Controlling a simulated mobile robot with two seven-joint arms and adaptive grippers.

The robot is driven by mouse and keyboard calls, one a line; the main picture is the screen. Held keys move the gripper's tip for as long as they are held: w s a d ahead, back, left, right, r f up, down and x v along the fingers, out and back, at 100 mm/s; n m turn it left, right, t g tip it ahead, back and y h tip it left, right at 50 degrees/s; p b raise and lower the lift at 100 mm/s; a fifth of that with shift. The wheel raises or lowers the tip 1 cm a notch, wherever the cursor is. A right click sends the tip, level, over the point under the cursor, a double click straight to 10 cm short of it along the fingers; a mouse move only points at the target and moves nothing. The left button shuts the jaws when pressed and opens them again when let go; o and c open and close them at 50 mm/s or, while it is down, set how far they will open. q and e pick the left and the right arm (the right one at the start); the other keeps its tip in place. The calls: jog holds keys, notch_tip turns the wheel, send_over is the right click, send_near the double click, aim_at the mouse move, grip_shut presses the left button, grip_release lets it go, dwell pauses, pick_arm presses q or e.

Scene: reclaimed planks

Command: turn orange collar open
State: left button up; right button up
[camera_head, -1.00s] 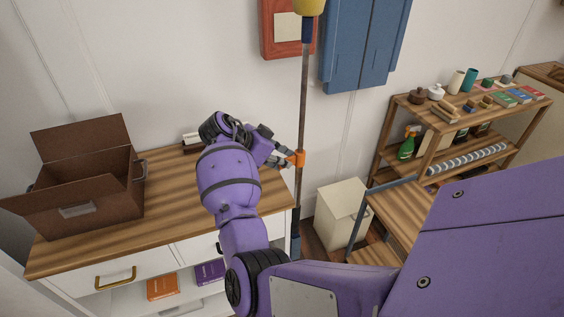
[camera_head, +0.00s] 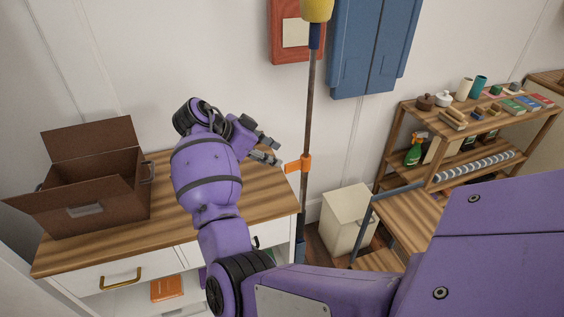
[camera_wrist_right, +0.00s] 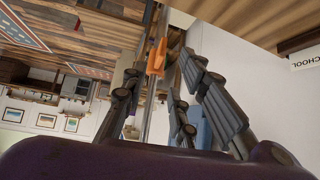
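The orange collar (camera_head: 304,163) sits around a thin upright brown pole (camera_head: 309,100), with an orange tab sticking out to the left. The pole has a yellow part (camera_head: 317,9) at its top and dark blue sleeves. My right gripper (camera_head: 277,152) is just left of the collar, its fingers apart with nothing between them, a small gap from the tab. In the right wrist view the collar (camera_wrist_right: 157,56) shows beyond the spread fingers (camera_wrist_right: 160,80), with the pole running along the view. My left gripper is not in view.
A wooden-topped cabinet (camera_head: 262,205) stands below my right arm, with an open brown box (camera_head: 110,215) on its left. A cream bin (camera_head: 345,217) stands right of the pole. A shelf (camera_head: 440,122) with small items is further right. Blue (camera_head: 372,50) and red (camera_head: 285,30) wall boxes hang behind.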

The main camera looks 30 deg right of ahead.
jog(key=v, duration=0.3)
jog(key=shift+a+r, duration=0.2)
dwell(0.3)
